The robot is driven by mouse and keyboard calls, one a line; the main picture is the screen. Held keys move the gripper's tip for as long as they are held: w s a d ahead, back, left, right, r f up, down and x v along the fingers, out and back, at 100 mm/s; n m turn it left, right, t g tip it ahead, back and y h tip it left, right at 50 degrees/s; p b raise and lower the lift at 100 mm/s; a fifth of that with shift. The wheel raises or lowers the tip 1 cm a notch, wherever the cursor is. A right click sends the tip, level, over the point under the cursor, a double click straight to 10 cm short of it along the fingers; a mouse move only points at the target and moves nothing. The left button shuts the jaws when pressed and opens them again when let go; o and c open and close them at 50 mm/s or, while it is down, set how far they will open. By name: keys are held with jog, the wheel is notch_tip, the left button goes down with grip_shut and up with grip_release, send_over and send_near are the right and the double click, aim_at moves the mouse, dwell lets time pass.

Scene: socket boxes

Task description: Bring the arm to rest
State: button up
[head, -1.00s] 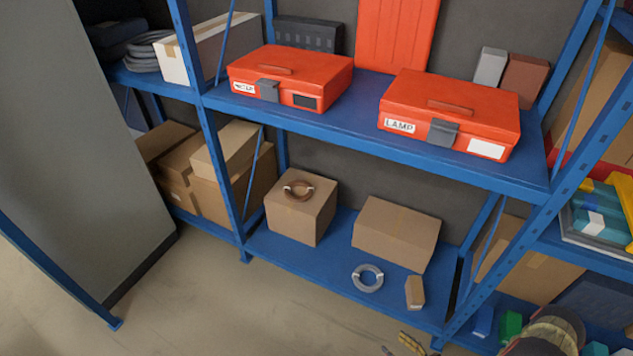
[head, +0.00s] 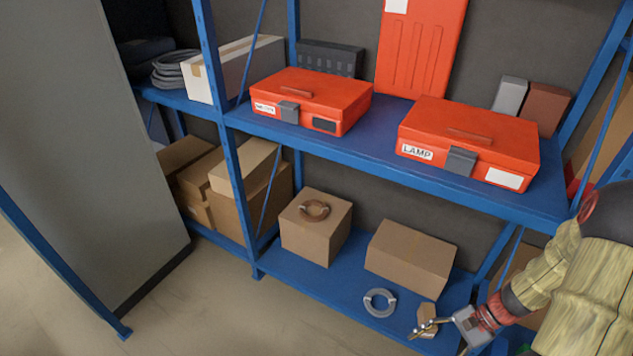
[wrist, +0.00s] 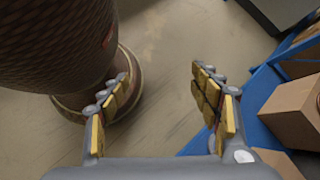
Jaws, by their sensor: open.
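My gripper (head: 421,330) is at the lower right of the head view, at the end of my arm, which comes in from the right edge. It is in front of the blue shelf rack's lower right corner and partly covers a small brown block there. In the wrist view my gripper (wrist: 160,75) has its two yellow-padded fingers spread wide. Nothing is between them but bare floor further off. The red LAMP box (head: 468,142) and a second red labelled box (head: 311,101) stand closed on the upper shelf, apart from my gripper.
The lower shelf holds a cardboard box with a brown ring (head: 316,228), another carton (head: 410,258), a grey ring (head: 380,302) and the small block (head: 427,314). In the wrist view a blue shelf edge (wrist: 262,90) and carton (wrist: 297,112) are close on the right. Floor (head: 230,315) is clear at front.

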jog(key=s+a+r+n+t+h, duration=0.1)
jog(key=a+r+n+t+h, duration=0.1)
jog(key=r, duration=1)
jog(key=s+a+r+n+t+h+p, duration=0.1)
jog(key=a+r+n, duration=0.4)
jog(key=r, duration=0.6)
jog(key=s+a+r+n+t+h, duration=0.2)
jog(key=a+r+n+t+h, duration=0.2)
jog(key=r, duration=0.8)
jog(key=shift+s+r+n+h+p, duration=0.2)
jog(key=shift+r+n+h+p, duration=0.15)
jog(key=shift+n+h, duration=0.6)
jog(key=shift+n+y, duration=0.25)
